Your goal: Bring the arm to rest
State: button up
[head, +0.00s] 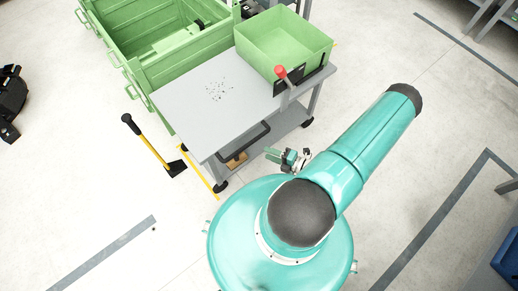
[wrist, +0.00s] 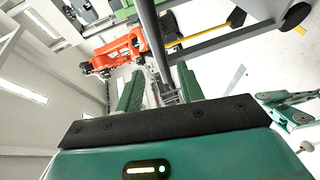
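My gripper (wrist: 158,78) shows in the wrist view as two dark green fingers with a clear gap between them, so it looks open. I see nothing held between them; a grey post passes behind the gap. In the head view my teal arm reaches from its round base toward the upper right, ending in a dark cap. A small teal and grey assembly (head: 288,158) shows beside the base, near the table; I cannot tell if it is my gripper. The arm hides part of the floor.
A grey table (head: 222,125) stands ahead, with dark specks on it and a green bin (head: 285,45) at its back right. A red-topped tool (head: 282,72) stands by the bin. A large green crate (head: 145,22) adjoins it. A yellow-handled tool (head: 148,145) is left.

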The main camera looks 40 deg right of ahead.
jog(key=v, duration=0.2)
jog(key=shift+s+d+r, duration=0.1)
jog(key=shift+s+d, duration=0.05)
jog(key=shift+s, duration=0.1)
dwell(0.4)
jog(key=w+a+r+n+g+y, duration=0.1)
jog(key=w+a+r+n+g, duration=0.2)
jog(key=r+n, duration=0.6)
jog(key=w+r+n+g, duration=0.3)
jog(key=r+n+g, duration=0.3)
jog(key=r+n, duration=0.35)
jog(key=w+a+r+n+g+y, duration=0.1)
jog(key=w+a+r+n+g, duration=0.2)
jog(key=r+n, duration=0.65)
jog(key=s+a+r+n+t+h, duration=0.1)
jog(key=s+a+r+n+h, duration=0.1)
jog(key=r+n, duration=0.5)
jog(key=s+a+r+n+t+h, duration=0.1)
jog(key=s+a+r+n+h, duration=0.1)
jog(key=a+r+n, duration=0.4)
jog(key=s+a+r+n+t+h, duration=0.1)
jog(key=s+a+r+n+h, duration=0.2)
jog(key=r+n, duration=0.6)
jog(key=shift+a+r+h, duration=0.75)
jog(key=shift+r+h, duration=0.05)
jog(key=shift+r, duration=1.15)
